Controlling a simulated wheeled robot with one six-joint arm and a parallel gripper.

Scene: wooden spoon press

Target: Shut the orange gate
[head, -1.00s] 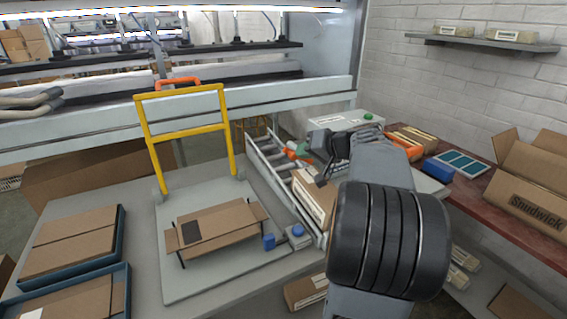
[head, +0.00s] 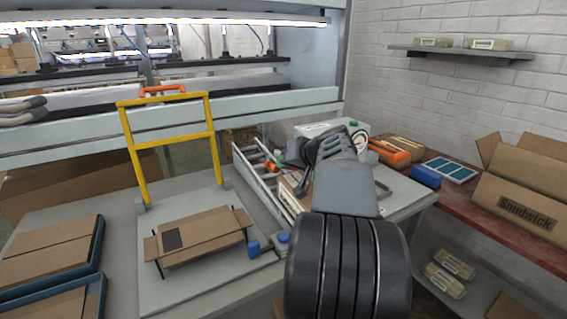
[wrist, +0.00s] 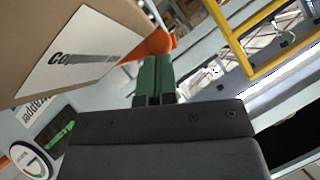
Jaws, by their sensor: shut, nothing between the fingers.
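The orange gate (head: 271,166) shows as a small orange piece on the grey roller conveyor (head: 247,170), partly hidden by my arm in the head view. In the wrist view the orange gate (wrist: 150,45) has a rounded end just beyond my fingertips, with a thin part reaching left along a cardboard box (wrist: 50,35). My gripper (wrist: 153,78) has green fingertips and is shut and empty. Its tips are close to the gate's rounded end; I cannot tell whether they touch. In the head view the fingers are mostly hidden behind my wrist.
A yellow frame (head: 130,155) stands on a grey board (head: 160,290) at left, with a flat carton (head: 200,235) in front of it. Blue trays (head: 97,245) lie further left. A red shelf (head: 450,195) with an open carton (head: 520,200) is at right.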

